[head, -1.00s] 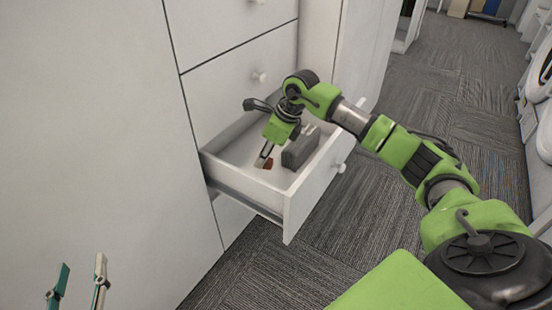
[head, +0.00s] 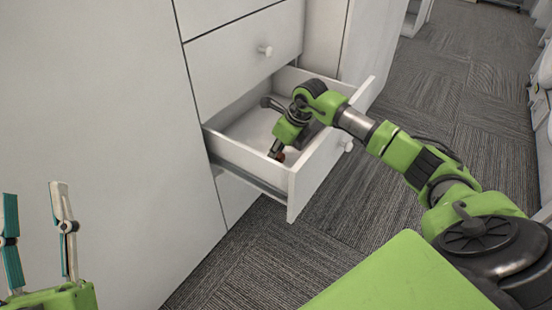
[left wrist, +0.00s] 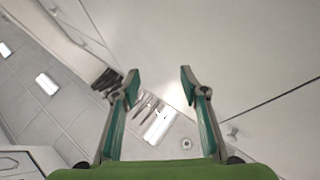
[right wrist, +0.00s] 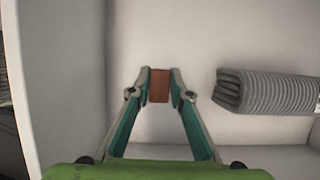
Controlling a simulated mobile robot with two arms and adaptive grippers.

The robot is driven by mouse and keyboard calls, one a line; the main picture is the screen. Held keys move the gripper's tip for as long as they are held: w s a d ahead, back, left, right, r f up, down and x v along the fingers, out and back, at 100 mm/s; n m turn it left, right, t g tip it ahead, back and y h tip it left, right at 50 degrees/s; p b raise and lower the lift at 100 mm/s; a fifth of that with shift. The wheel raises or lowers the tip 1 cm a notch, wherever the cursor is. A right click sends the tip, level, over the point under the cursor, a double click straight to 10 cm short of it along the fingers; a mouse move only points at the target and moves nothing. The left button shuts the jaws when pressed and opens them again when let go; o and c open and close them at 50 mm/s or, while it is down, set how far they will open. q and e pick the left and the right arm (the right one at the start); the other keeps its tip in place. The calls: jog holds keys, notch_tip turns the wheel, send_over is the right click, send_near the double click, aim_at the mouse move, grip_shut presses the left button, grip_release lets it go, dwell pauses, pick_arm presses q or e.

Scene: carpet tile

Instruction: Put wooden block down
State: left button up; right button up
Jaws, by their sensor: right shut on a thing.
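The wooden block (right wrist: 159,85) is a small reddish-brown piece between the fingertips of my right gripper (right wrist: 159,88) in the right wrist view. The right gripper is shut on the block, over the drawer's pale floor. I cannot tell whether the block touches the floor. My left gripper (head: 37,212) is open and empty at the lower left, with its fingers apart in the left wrist view (left wrist: 160,78).
A grey ribbed folded cloth (right wrist: 268,92) lies in the drawer to the right of the block in the right wrist view. The drawer front (head: 325,160) and side walls surround the gripper. White cabinet faces (head: 100,120) stand at left; carpet floor (head: 430,110) is open at right.

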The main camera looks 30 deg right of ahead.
pick_arm(q)
jog(key=shift+s+a+r+t+h+b, duration=0.15)
jog(key=shift+s+r+t+h, duration=0.1)
jog(key=shift+s+r+t, duration=0.45)
jog(key=shift+s+r+t+h+b, duration=0.15)
jog(key=shift+s+r+t+h, duration=0.2)
jog(key=shift+s+r, duration=0.55)
pick_arm(e)
jog(key=shift+f, duration=1.4)
pick_arm(q)
jog(key=shift+r, duration=0.2)
pick_arm(e)
jog(key=o, duration=0.8)
pick_arm(q)
jog(key=shift+t, duration=0.25)
